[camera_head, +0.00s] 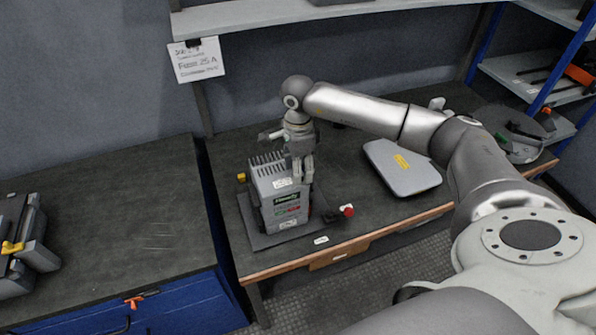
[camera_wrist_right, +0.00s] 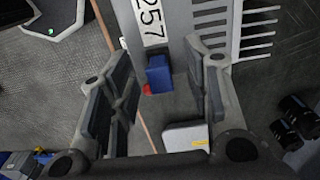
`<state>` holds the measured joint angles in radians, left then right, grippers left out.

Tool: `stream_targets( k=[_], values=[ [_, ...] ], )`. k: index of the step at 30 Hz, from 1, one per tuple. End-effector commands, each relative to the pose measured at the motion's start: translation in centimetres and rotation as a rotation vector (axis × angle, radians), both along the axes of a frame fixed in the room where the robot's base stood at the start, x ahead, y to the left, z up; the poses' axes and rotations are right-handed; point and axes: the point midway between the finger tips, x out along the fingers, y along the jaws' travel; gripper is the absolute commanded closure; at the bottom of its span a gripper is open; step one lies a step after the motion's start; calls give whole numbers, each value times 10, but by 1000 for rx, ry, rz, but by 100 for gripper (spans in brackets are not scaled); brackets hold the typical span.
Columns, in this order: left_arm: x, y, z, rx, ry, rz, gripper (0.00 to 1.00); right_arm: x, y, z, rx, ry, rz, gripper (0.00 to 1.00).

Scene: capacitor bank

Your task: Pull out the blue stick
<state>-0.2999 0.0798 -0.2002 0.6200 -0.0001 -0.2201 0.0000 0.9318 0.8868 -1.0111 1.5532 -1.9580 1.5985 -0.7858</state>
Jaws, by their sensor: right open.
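The blue stick (camera_wrist_right: 159,74) shows there as a short blue block at the end of that grey face, between my right gripper's fingers. I cannot make it out in the head view, where the gripper covers that area. My right gripper (camera_head: 303,170) points down at the unit's right side. Its fingers (camera_wrist_right: 160,95) are open, with visible gaps on both sides of the stick.
A red button (camera_head: 348,210) sits at the bench's front edge, right of the unit. A grey flat case (camera_head: 402,166) lies farther right. A round tray (camera_head: 515,135) is at the bench's right end. A note (camera_head: 197,60) hangs from the shelf above. A dark cabinet top (camera_head: 110,220) is mostly clear.

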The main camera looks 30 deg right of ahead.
Motion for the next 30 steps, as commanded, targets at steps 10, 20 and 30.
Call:
stream_targets(
  k=[10,20,30],
  values=[
    [0,0,0,0,0,0,60,0,0,0,0,0,0,73],
    [0,0,0,0,0,0,60,0,0,0,0,0,0,100],
    [0,0,3,0,0,0,60,0,0,6,0,-1,0,100]
  ],
)
